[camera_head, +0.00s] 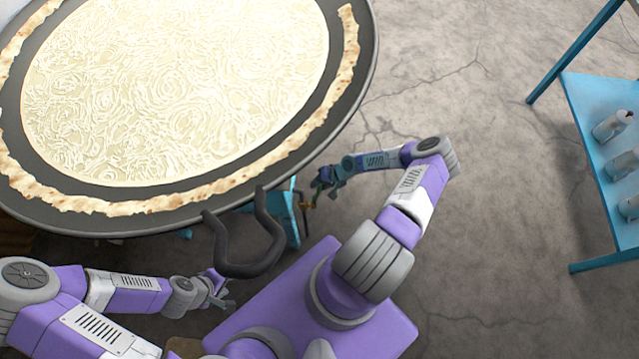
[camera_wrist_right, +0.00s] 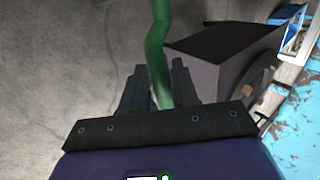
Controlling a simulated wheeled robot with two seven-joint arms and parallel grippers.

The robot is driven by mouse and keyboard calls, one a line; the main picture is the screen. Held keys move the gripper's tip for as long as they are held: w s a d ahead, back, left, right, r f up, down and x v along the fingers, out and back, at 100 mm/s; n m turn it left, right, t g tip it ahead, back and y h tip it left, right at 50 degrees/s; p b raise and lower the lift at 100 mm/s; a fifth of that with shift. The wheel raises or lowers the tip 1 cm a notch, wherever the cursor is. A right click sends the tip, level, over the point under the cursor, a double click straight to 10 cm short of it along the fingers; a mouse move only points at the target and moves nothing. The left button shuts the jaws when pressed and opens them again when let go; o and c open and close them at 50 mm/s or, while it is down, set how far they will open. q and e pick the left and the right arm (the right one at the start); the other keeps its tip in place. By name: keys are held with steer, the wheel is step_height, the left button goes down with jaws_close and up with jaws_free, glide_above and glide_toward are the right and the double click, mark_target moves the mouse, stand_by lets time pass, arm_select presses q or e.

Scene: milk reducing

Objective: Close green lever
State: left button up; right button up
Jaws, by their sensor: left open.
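The green lever (camera_wrist_right: 157,45) is a curved green bar in the right wrist view. It runs down between the two fingers of my right gripper (camera_wrist_right: 160,88). The fingers lie close on both sides of it; whether they press on it is unclear. In the head view my right gripper (camera_head: 326,181) is beside the blue stand under the large pan, where the lever is too small to make out clearly. My left gripper (camera_head: 222,293) is open and empty, low at the left below the pan, away from the lever.
The large round pan (camera_head: 362,75) with creamy milk fills the upper left, above a blue stand (camera_head: 291,222). A dark box (camera_wrist_right: 200,62) is right of the lever in the wrist view. A blue shelf (camera_head: 583,115) with bottles stands at right. The floor between is clear.

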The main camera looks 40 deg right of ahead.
steer(key=shift+o, duration=0.7)
steer(key=shift+s+d+r, duration=0.1)
steer(key=shift+d+r, duration=0.1)
steer(key=shift+r, duration=0.1)
steer(key=p+v, duration=0.2)
steer(key=v, duration=0.5)
steer(key=shift+p, duration=0.3)
steer(key=shift+f, duration=0.1)
